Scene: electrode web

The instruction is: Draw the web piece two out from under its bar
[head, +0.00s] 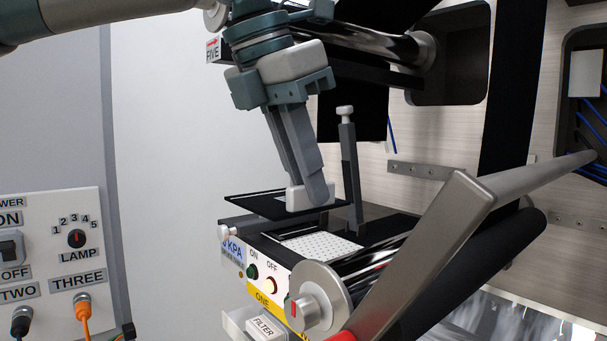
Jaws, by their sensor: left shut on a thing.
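My left gripper (308,205) comes down from the top and is shut on a small pale block at a thin dark flat piece (258,203). This piece lies level, a little above the splice table, its left part sticking out from the fingers. I cannot tell for sure if it is the web piece two. A grey bar (350,170) with a white knob on top stands upright just right of the fingers. A white perforated plate (320,244) lies bare in the table below. My right gripper is not in view.
The table front has ON and OFF buttons (263,279), a grey knob (312,298) and a FILTER drawer (262,327). A thick grey handle (520,170) crosses at the right. A roller (370,45) and black web hang above. A switch panel (60,262) stands at the left.

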